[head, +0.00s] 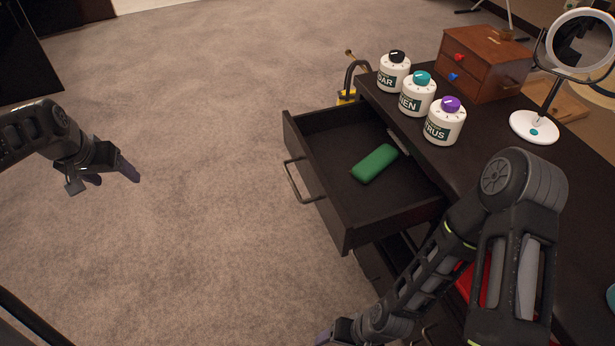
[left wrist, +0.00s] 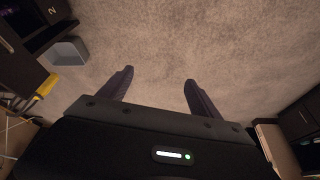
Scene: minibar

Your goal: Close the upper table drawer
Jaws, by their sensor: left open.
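The upper table drawer (head: 335,205) is black and pulled well out of the dark table (head: 480,150). Its bar handle (head: 299,181) is on the front panel, facing left in the head view. A green case (head: 375,163) lies inside. My left gripper (head: 113,178) is open and empty over the carpet, well left of the handle and apart from it. Its two spread fingers show in the left wrist view (left wrist: 158,80) with only carpet between them. My right arm reaches down beside the table, right of the drawer; its gripper is mostly cut off at the bottom edge.
Several white jars with black, teal and purple knobs (head: 443,122) stand on the table near the drawer. Behind them are a small wooden drawer box (head: 484,65) and a round mirror (head: 533,126). Carpet between my left gripper and the drawer is clear.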

